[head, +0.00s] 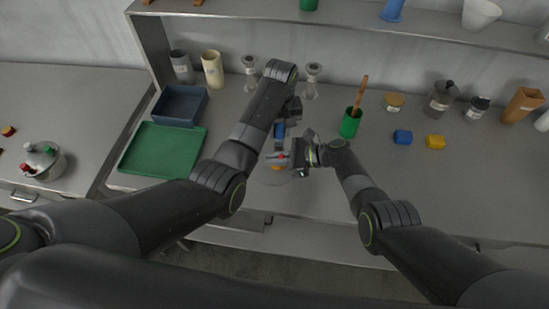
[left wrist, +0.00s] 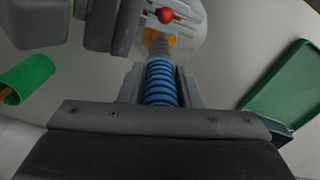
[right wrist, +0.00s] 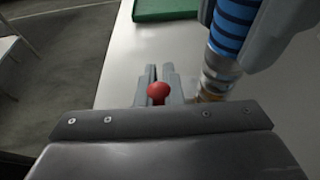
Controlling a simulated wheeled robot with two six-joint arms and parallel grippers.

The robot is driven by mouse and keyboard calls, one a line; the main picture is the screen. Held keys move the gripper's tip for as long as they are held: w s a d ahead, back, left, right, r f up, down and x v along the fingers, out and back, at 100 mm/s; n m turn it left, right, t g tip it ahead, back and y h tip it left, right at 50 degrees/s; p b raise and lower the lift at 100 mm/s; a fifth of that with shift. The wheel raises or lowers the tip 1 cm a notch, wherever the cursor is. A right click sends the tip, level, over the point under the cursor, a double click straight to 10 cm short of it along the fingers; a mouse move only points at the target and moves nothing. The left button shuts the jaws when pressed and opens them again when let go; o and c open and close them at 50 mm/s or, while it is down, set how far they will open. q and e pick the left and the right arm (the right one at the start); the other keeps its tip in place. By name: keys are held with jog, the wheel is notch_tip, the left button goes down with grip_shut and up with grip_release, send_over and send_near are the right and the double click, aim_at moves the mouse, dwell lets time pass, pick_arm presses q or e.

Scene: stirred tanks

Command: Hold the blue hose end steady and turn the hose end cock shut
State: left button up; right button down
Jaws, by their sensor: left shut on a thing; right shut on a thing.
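The blue ribbed hose end (head: 279,131) hangs above the front part of the bench. My left gripper (left wrist: 160,90) is shut around the blue hose (left wrist: 160,75), one finger on each side. Below the hose is the metallic hose end cock (right wrist: 218,78), with a red ball (right wrist: 158,93) on its lever. My right gripper (right wrist: 158,82) is shut on the lever, with the red ball showing between its fingers. The red ball also shows in the left wrist view (left wrist: 165,15). The lever's shaft is mostly hidden by the fingers.
A clear round vessel (head: 274,179) is under the hose end, near the bench's front edge. A green tray (head: 160,150) and a blue-grey bin (head: 181,105) stand left. A green cup (head: 350,124) and blue (head: 403,137) and yellow (head: 436,142) blocks are right.

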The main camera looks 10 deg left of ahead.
jog(key=shift+d+y, duration=0.2)
jog(key=shift+y, duration=0.4)
jog(key=c, duration=1.6)
grip_release()
jog(key=shift+o, duration=0.2)
jog(key=shift+d, duration=0.1)
jog(key=v, duration=1.2)
